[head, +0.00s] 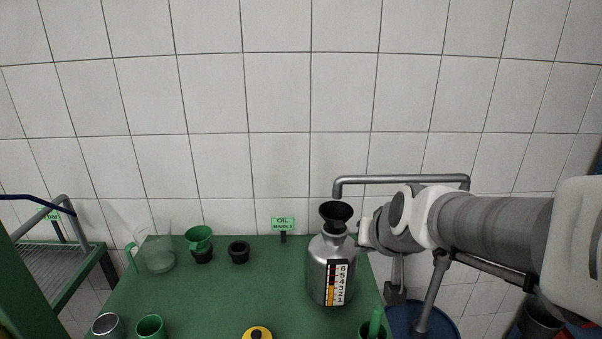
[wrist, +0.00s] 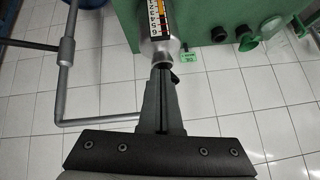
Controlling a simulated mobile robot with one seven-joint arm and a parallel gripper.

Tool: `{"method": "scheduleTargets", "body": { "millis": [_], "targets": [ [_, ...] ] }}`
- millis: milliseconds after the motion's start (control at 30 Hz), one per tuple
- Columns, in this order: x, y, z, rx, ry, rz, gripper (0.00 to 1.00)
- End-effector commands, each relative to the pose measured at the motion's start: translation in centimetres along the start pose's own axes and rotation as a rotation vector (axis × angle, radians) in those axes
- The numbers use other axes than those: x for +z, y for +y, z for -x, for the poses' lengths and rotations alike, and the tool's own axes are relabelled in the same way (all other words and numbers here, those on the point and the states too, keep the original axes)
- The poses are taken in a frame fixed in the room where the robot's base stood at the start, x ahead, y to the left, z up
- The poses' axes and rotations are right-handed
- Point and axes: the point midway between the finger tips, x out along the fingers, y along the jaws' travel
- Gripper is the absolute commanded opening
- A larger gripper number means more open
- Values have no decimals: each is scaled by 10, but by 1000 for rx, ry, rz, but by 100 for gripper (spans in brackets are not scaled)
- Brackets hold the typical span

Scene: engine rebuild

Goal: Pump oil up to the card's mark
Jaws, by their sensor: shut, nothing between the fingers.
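A silver bottle (head: 322,262) stands on the green bench with a black funnel (head: 336,212) in its neck. Its number gauge (head: 337,284) shows an orange column to roughly 3; the exact level is hard to read. The green card (head: 283,223) reads OIL and a mark that looks like 5. A grey pump pipe (head: 400,180) ends above the funnel and runs down at the right to a blue drum (head: 460,331). My gripper (head: 362,232) is shut and empty beside the bottle's neck. In the wrist view my fingers (wrist: 163,72) partly hide the neck and funnel.
On the bench's left are a clear jug (head: 158,254), a green cup (head: 198,238), a black ring-shaped part (head: 239,252) and several cups at the front. A yellow-topped item (head: 257,333) is at the front middle. The bench middle is clear.

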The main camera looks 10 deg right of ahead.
Motion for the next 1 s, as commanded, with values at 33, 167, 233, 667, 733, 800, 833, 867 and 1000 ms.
{"method": "scheduleTargets", "body": {
  "millis": [33, 167, 233, 667, 733, 800, 833, 867, 1000],
  "targets": [
    [-3, 11, -13, 20, 14, -29, 0],
    [-16, 38, -38, 74, 71, -90, 0],
    [-22, 55, -51, 109, 102, -120, 0],
    [-36, 181, -106, 402, 292, -241, 0],
    [-35, 203, -110, 460, 323, -249, 0],
    [-33, 225, -114, 519, 352, -251, 0],
    [-32, 235, -114, 546, 365, -252, 0],
    [-31, 244, -115, 572, 377, -250, 0],
    [-25, 287, -114, 700, 435, -234, 0]
  ]
}}
